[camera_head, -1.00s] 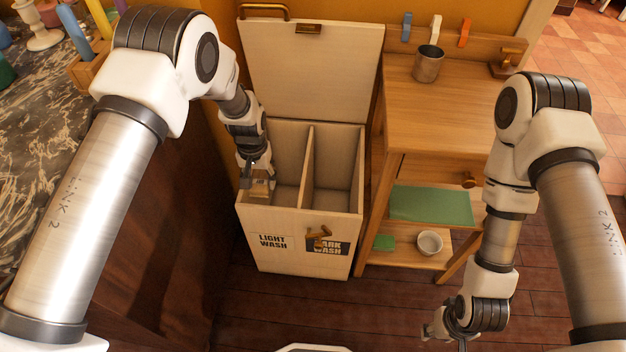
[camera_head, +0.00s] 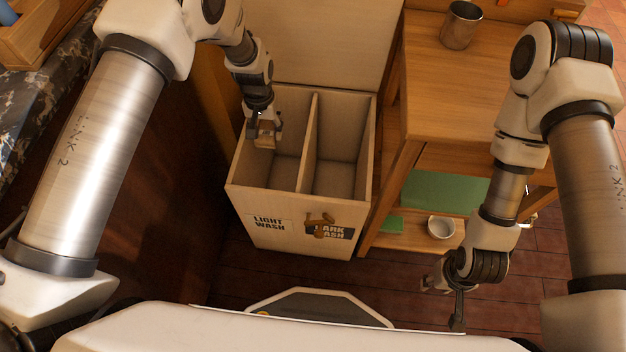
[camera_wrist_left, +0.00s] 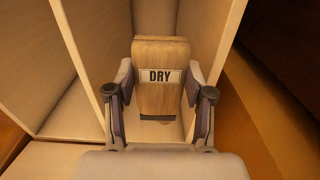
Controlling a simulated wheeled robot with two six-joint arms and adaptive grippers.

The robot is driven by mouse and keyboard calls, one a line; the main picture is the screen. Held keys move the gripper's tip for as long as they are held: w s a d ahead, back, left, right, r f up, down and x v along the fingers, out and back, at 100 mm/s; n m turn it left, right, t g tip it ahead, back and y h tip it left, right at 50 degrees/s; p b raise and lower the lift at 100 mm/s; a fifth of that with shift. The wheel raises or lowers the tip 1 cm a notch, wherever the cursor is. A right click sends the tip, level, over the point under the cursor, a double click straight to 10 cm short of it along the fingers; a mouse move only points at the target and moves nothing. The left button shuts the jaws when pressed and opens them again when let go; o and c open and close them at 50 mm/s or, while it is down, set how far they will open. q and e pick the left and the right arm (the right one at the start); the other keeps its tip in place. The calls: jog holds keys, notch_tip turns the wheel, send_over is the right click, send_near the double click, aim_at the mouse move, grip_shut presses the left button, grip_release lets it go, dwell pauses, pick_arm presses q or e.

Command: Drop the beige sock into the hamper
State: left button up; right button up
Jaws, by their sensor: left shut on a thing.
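The hamper (camera_head: 292,200) stands open, with two compartments split by a divider (camera_head: 308,140). Its front labels read LIGHT WASH at left and DARK WASH at right. My left gripper (camera_head: 264,130) is over the left, light-wash compartment near its back left corner. It is shut on a wooden block marked DRY (camera_wrist_left: 158,95), with one finger on each side in the left wrist view. My right gripper (camera_head: 446,300) hangs low at the right, away from the hamper; its finger gap is unclear. I cannot make out a beige sock.
A small brown object (camera_head: 320,226) is on the hamper's front, partly over the DARK WASH label. The raised lid (camera_head: 320,50) stands behind. A wooden table (camera_head: 430,90) with a metal cup (camera_head: 461,26) is at right. A white bowl (camera_head: 441,227) sits on its lower shelf.

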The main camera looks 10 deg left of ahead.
pick_arm(q)
jog(key=o, duration=1.2)
notch_tip(320, 180, up, 12)
jog(key=shift+r, duration=0.1)
